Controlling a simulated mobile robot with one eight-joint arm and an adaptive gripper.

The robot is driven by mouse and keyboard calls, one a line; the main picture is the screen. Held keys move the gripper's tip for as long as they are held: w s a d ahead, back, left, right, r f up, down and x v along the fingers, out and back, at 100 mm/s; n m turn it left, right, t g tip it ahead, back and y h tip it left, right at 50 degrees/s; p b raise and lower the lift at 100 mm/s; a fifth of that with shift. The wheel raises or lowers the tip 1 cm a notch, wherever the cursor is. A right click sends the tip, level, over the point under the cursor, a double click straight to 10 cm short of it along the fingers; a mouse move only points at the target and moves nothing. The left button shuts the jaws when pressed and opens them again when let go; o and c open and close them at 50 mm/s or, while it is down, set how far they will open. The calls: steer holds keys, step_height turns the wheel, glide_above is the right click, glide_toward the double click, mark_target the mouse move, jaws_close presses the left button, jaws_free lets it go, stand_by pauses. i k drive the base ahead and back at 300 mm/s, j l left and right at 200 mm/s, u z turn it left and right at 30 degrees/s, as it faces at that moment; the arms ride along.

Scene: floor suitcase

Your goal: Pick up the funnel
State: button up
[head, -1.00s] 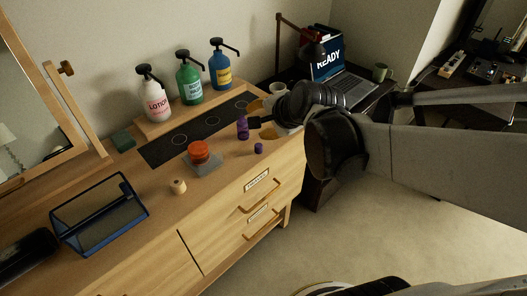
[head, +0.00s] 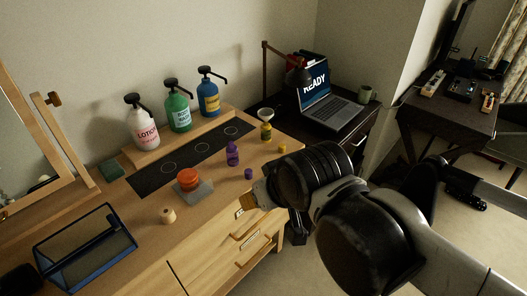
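A pale funnel (head: 266,112) appears to sit upright in the mouth of a small yellowish bottle (head: 266,131) at the right end of the wooden dresser top. My gripper (head: 253,197) is lower and nearer the camera, by the dresser's front edge, apart from the funnel. A tan patch shows at its tip; I cannot tell if it is part of the gripper, something held, or the dresser behind. The finger opening is hidden by the wrist.
A purple bottle (head: 232,154), purple cap (head: 248,174) and yellow cap (head: 282,149) stand near the funnel. An orange jar (head: 188,179) sits on a grey block. Three pump bottles stand behind. A laptop (head: 330,104) and lamp are to the right.

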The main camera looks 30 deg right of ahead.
mark_target(265, 114)
steer(key=i+l+z, duration=0.15)
steer(key=l+z, duration=0.15)
steer(key=i+l+z, duration=0.15)
steer(key=l+z, duration=0.2)
steer(key=i+l+z, duration=0.3)
steer(key=k+l, duration=0.1)
